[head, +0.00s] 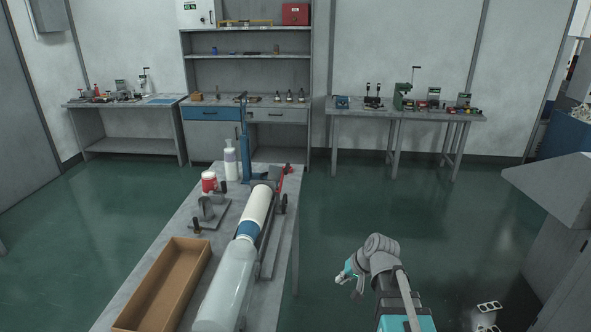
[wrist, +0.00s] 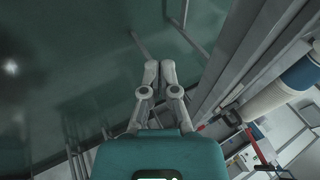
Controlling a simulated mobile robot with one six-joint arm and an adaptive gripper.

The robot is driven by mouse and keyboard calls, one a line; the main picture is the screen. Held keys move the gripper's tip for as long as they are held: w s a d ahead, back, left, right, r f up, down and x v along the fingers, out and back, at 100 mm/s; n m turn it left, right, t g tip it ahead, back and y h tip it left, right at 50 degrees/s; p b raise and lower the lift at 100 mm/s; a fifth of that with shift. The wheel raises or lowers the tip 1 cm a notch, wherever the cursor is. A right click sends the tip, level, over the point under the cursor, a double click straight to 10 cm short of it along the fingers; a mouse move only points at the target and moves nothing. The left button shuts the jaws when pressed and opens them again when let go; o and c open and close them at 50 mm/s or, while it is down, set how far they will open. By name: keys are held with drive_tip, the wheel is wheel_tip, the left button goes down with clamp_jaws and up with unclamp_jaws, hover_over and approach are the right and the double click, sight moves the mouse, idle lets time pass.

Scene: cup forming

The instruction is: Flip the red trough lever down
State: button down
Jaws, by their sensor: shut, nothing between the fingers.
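The red lever (head: 287,169) is at the far right end of the trough (head: 271,240) on the long grey table. It also shows as a red bar (wrist: 257,147) at the lower right of the wrist view. Its exact tilt is hard to tell at this size. A long white roll with a blue band (head: 247,230) lies along the trough. My gripper (head: 343,279) is shut and empty, out over the floor to the right of the table and apart from the lever. Its closed fingers (wrist: 159,68) show in the wrist view.
An open cardboard box (head: 198,242) lies at the table's left near side. White bottles (head: 230,160), a red-and-white container (head: 209,182) and a blue upright tool (head: 243,140) stand towards its far end. A grey machine (head: 555,195) stands at far right.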

drive_tip(key=w+a+r+m+t+y+p, duration=0.2)
drive_tip(key=w+r+m+t+y, duration=0.1)
drive_tip(key=w+r, duration=0.7)
drive_tip(key=w+a+r+m+t+y+p, duration=0.1)
drive_tip(key=w+a+r+m+t+y, duration=0.1)
drive_tip(key=w+r+m+t+y, duration=0.2)
drive_tip(key=w+r+m+t, duration=0.1)
drive_tip(key=w+r+t, duration=0.2)
drive_tip(key=w+r, duration=0.3)
drive_tip(key=shift+w+a+m+p, duration=0.3)
drive_tip(key=shift+w+p, duration=0.1)
drive_tip(key=shift+w, duration=0.15)
drive_tip(key=shift+w+a+f, duration=0.1)
drive_tip(key=shift+w, duration=0.05)
drive_tip(key=s+a+x, duration=0.2)
drive_tip(key=x, duration=1)
drive_tip(key=shift+w+a, duration=0.2)
drive_tip(key=shift+w+d, duration=0.1)
drive_tip(key=shift+d, duration=0.05)
